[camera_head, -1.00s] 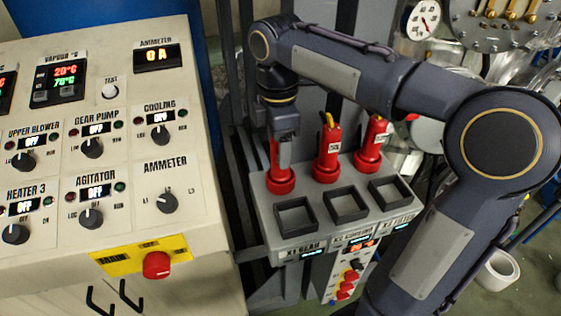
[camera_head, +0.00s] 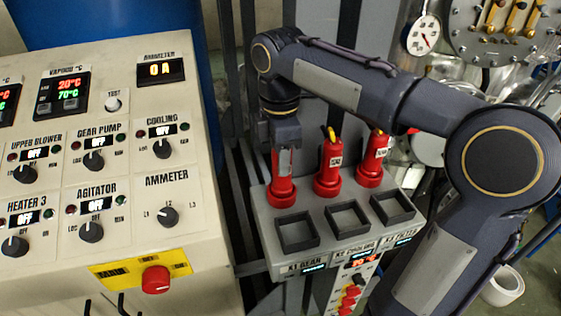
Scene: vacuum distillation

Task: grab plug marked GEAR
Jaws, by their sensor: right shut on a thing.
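Three red plugs stand upright in a row on a grey socket box (camera_head: 322,228). The left plug (camera_head: 281,190) stands behind the square opening above the label X1 GEAR; any mark on the plug itself is hidden. My right gripper (camera_head: 284,165) comes down from above and is shut on this left plug, covering its upper part. The middle plug (camera_head: 329,172) and the right plug (camera_head: 372,160) stand free to its right, each with a small white label. My left gripper is not in the view.
A cream control panel (camera_head: 130,235) with knobs, displays and a red emergency button (camera_head: 155,279) stands on the left. Three empty square openings lie in front of the plugs. A pressure gauge (camera_head: 424,36) and metal piping are at the back right.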

